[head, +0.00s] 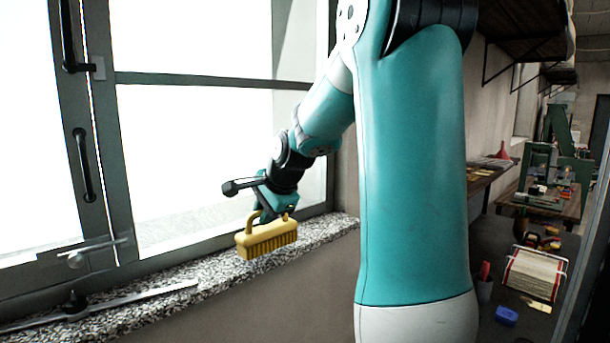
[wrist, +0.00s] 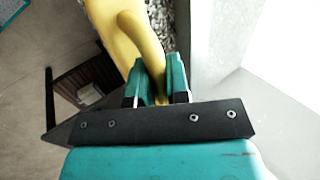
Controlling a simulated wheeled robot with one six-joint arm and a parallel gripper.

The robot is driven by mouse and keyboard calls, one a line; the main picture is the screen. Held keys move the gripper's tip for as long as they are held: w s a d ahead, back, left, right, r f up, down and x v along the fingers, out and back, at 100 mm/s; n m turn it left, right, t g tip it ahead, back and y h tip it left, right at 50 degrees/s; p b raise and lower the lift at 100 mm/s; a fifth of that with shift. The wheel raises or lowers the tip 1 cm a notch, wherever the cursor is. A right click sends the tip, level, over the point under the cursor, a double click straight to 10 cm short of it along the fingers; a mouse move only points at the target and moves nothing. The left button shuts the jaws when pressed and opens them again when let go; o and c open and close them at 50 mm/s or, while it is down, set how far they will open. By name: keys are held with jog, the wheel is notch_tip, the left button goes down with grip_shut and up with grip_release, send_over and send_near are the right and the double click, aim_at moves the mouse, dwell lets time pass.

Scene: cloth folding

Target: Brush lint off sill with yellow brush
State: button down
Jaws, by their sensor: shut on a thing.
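The yellow brush (head: 267,240) has a looped handle and bristles that face down. My gripper (head: 268,208) is shut on its handle and holds it at the front edge of the speckled stone sill (head: 325,229). In the wrist view the yellow handle (wrist: 137,35) runs up from between the teal fingers of my gripper (wrist: 160,85). I cannot tell whether the bristles touch the sill. Lint cannot be made out on the sill from the speckled pattern.
A window with a dark frame (head: 105,150) and handles stands behind the sill. A metal stay bar (head: 140,296) lies along the sill at left. At right are a workbench (head: 490,180), a paper stack (head: 535,275) and a blue block (head: 507,315).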

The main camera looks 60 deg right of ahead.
notch_tip(320, 180, up, 2)
jog(key=shift+s+r+p, duration=0.1)
jog(key=shift+s+p, duration=0.05)
jog(key=shift+p, duration=0.5)
jog(key=shift+r+p, duration=1.65)
jog(key=shift+r, duration=0.25)
